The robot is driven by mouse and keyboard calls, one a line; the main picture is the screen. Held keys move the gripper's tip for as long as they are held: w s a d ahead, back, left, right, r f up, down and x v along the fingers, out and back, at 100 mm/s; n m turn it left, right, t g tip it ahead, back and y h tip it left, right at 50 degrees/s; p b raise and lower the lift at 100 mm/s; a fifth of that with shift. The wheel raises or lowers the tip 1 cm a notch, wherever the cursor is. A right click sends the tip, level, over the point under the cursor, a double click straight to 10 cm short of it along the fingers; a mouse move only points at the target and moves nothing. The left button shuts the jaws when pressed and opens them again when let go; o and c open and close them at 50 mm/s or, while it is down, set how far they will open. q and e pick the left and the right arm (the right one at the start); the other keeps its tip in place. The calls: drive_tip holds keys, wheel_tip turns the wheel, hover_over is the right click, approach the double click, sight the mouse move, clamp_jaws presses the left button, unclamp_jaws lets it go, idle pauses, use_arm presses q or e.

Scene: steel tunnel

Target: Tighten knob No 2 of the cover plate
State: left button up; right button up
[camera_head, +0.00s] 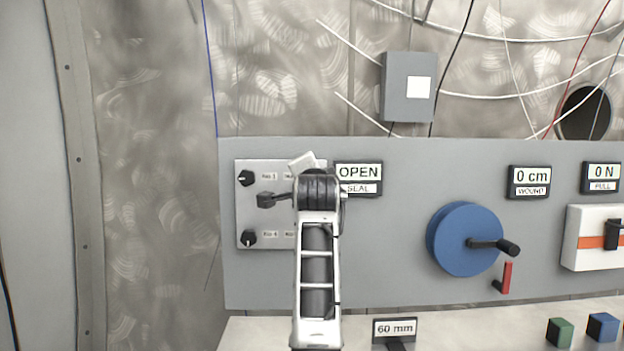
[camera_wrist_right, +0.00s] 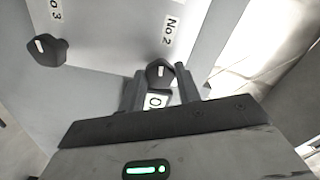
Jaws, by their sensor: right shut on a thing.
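The light grey cover plate (camera_head: 262,163) is on the left of the grey panel. Knob No 1 (camera_head: 246,178) and knob No 4 (camera_head: 249,237) show on its left side. In the head view my right arm hides knob No 2, knob No 3 and my right fingertips. In the right wrist view the black knob No 2 (camera_wrist_right: 158,72) has a white mark and sits between the two fingers of my right gripper (camera_wrist_right: 161,86), which is shut on it. Knob No 3 (camera_wrist_right: 46,48) stands clear to the left. My left gripper is out of view.
The OPEN seal sign (camera_head: 358,173) stands just right of my right wrist. A blue crank wheel (camera_head: 462,238) with a black handle and a red lever (camera_head: 507,277) are further right. A 60 mm sign (camera_head: 395,328) and green (camera_head: 560,332) and blue (camera_head: 602,327) blocks are below.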

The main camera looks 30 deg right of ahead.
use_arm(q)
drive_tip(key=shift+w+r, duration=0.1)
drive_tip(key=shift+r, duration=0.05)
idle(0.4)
use_arm(e)
drive_tip(key=o, duration=1)
use_arm(q)
drive_tip(key=b, duration=0.1)
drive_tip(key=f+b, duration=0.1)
drive_tip(key=b, duration=0.1)
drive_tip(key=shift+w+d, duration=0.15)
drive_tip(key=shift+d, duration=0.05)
use_arm(e)
drive_tip(key=v, duration=1.6)
drive_tip(key=shift+s+d, duration=0.1)
drive_tip(key=shift+d, duration=0.05)
